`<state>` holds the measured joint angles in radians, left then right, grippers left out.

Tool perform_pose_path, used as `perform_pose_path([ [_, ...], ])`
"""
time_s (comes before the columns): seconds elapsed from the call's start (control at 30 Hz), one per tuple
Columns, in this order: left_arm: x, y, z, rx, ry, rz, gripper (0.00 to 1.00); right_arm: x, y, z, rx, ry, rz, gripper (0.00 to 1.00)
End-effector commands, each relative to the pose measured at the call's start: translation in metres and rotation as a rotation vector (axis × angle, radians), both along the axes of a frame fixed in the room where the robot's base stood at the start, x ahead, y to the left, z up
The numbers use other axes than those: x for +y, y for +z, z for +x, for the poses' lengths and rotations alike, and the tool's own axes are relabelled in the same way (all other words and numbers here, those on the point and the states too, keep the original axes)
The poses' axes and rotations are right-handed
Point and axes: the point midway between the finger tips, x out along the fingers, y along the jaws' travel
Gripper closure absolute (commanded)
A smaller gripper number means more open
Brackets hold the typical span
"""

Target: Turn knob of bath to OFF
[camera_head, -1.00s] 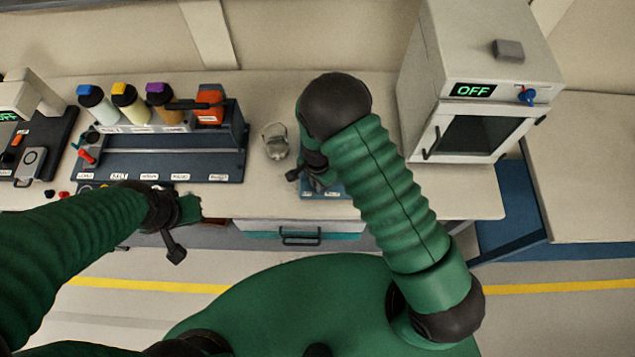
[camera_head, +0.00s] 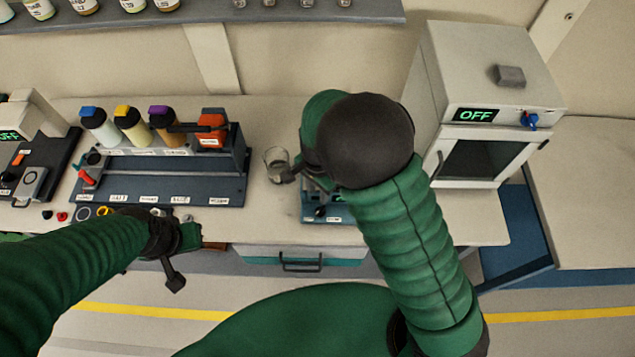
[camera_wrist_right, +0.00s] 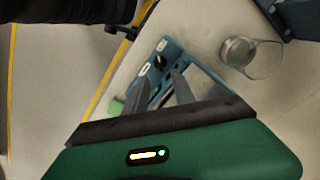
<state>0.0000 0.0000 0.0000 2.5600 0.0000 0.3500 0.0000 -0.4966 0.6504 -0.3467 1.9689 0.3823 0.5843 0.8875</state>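A small blue unit (camera_head: 341,214) with a black knob and white labels stands at the bench's front edge, partly hidden by my right arm. I take it as the bath. In the right wrist view its black knob (camera_wrist_right: 160,62) lies just beyond my right gripper (camera_wrist_right: 165,78). The fingers are apart with nothing between them, and I see no contact with the knob. The knob's setting is too small to read. In the head view the right gripper (camera_head: 290,176) is mostly hidden by its arm. My left gripper (camera_head: 178,268) hangs by the bench's front edge; its finger gap is unclear.
A glass beaker (camera_head: 277,158) stands close to my right gripper and shows in the right wrist view (camera_wrist_right: 250,56). A white oven (camera_head: 484,120) reading OFF, with a blue knob, stands right. A rack of capped bottles (camera_head: 214,178) stands left. A shelf (camera_head: 230,18) runs above.

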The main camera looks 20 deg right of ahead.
Motion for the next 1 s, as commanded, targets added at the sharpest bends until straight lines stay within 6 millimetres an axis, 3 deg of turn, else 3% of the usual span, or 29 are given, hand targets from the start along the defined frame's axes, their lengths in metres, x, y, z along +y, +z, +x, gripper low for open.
perform_pose_path([
  [0.1,0.000,-0.003,0.000,0.000,0.000,0.000,1.00,0.001,0.028,0.001,-0.004,0.002,0.001,0.69],
  [0.23,0.000,-0.004,0.000,0.000,0.000,0.000,1.00,0.001,0.045,0.002,-0.001,0.001,0.000,0.69],
  [0.77,0.000,-0.006,0.000,0.000,0.000,0.000,1.00,-0.001,0.049,0.000,-0.001,0.008,0.001,0.69],
  [0.87,0.000,-0.027,0.000,-0.001,0.000,0.000,1.00,-0.019,0.035,-0.015,-0.022,0.125,0.018,0.69],
  [1.0,0.000,-0.071,0.000,0.001,0.000,0.000,1.00,-0.058,0.011,-0.060,-0.125,0.531,0.003,0.69],
])
